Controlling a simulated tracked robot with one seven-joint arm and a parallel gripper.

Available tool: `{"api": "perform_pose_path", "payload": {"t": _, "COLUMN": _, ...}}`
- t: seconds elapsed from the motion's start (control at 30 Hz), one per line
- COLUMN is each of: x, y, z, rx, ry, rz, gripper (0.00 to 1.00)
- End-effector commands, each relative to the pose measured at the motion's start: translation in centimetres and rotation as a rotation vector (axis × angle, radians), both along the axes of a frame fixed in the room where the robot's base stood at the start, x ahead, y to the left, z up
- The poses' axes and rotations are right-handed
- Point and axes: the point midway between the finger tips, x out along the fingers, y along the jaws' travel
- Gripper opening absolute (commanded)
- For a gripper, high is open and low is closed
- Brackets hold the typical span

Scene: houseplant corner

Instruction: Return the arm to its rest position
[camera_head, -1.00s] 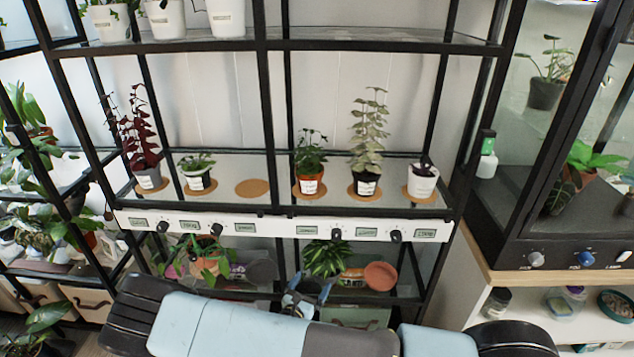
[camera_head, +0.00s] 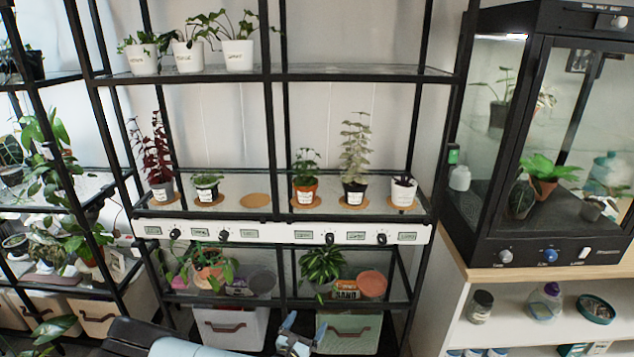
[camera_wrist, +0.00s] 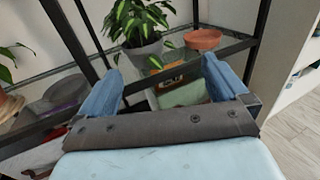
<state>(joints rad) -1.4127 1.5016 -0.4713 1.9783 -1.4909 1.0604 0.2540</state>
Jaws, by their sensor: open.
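My gripper (camera_head: 289,325) is at the bottom of the head view, in front of the shelf unit's lower part. In the wrist view its two blue fingers (camera_wrist: 162,82) stand wide apart with nothing between them. Beyond the fingers are a leafy plant in a grey pot (camera_wrist: 143,45) and a terracotta dish (camera_wrist: 203,39) on the lower shelf. Part of my pale blue arm shows at the bottom edge of the head view; the rest of the arm is out of view.
The black shelf unit (camera_head: 270,120) holds potted plants on cork coasters, with one bare coaster (camera_head: 255,200). A white bin (camera_head: 230,328) and a green bin (camera_head: 348,330) stand below. A glass cabinet (camera_head: 535,150) stands on a wooden-topped unit (camera_head: 540,270) at right. Floor shows at right in the wrist view.

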Motion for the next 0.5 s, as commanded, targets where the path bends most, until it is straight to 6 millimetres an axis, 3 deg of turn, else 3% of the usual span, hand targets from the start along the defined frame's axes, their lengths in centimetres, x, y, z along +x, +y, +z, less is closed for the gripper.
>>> {"api": "perform_pose_path", "payload": {"t": 0.5, "x": 1.0, "y": -2.1, "z": 3.8, "rx": 0.124, "ry": -0.009, "rz": -0.172, "gripper": 1.00}}
